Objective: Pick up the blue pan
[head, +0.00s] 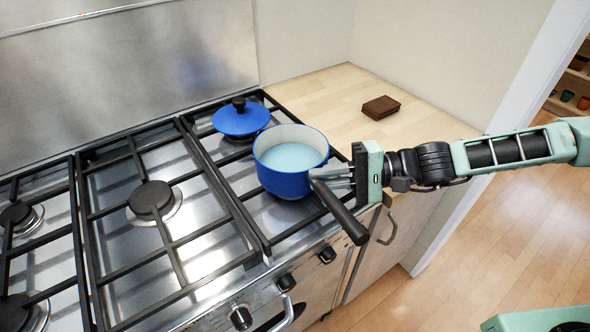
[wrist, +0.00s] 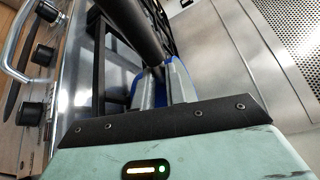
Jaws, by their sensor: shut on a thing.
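The blue pan (head: 283,182) sits upright on the right grate of the cooker, with pale liquid inside. Its dark handle (head: 341,212) points toward the cooker's front edge. My gripper (head: 326,176) reaches in from the right and is shut on the pan near the root of the handle. In the wrist view the handle (wrist: 130,28) runs up and away, with a sliver of the blue pan (wrist: 176,72) by my gripper (wrist: 160,85). The exact contact between fingers and pan is partly hidden.
A blue lid (head: 241,120) with a black knob lies on the grate behind the pan. A brown block (head: 381,107) lies on the wooden counter (head: 325,88) at the right. Black grates and burners (head: 152,198) cover the cooker at left. Knobs (head: 286,282) line its front.

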